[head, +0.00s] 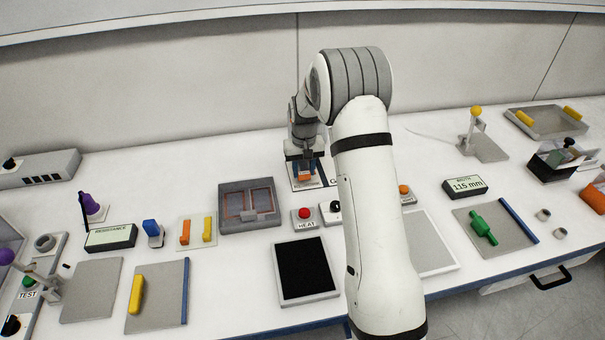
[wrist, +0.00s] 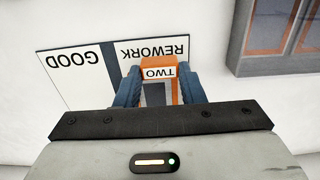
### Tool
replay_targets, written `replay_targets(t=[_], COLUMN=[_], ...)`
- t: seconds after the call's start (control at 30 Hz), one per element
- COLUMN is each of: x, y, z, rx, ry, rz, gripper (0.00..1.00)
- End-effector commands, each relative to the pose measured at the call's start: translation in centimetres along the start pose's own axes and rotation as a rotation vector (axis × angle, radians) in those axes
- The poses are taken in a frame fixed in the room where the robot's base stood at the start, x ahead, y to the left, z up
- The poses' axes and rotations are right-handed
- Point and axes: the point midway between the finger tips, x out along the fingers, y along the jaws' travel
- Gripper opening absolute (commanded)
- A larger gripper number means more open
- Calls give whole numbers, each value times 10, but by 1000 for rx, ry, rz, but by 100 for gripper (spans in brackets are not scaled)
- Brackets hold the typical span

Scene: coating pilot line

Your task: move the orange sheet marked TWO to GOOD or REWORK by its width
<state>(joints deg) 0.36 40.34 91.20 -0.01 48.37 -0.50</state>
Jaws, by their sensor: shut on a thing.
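The orange sheet marked TWO (wrist: 158,66) is between the blue fingers of my gripper (wrist: 160,88), which is shut on its orange tab. The tab also shows in the head view (head: 305,177), below my gripper (head: 304,168). The sheet is at the REWORK half of the white GOOD and REWORK board (wrist: 78,82), near the dividing line. I cannot tell whether it touches the board. In the head view, my arm hides much of that board (head: 326,184).
A grey tray with orange-framed compartments (head: 249,222) stands left of the board. A red HEAT button (head: 304,214) and a black plate (head: 306,270) are in front. A green-handled piece (head: 482,229) lies on a grey plate at right. Bare white counter lies behind the tray.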

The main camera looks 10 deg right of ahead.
Motion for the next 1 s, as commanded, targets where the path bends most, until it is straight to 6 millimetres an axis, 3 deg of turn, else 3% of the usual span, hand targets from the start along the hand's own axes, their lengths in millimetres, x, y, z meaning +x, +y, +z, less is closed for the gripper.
replay_targets(t=[0.2,0.53,0.57,0.8,1.0], x=[26,31,30,29,29], y=[0,0,0,0,0], z=[0,0,0,0,0], rx=[0,0,0,0,1], ry=[-2,0,0,-1,-1], rz=[0,0,0,0,0], gripper=[9,9,38,57,57])
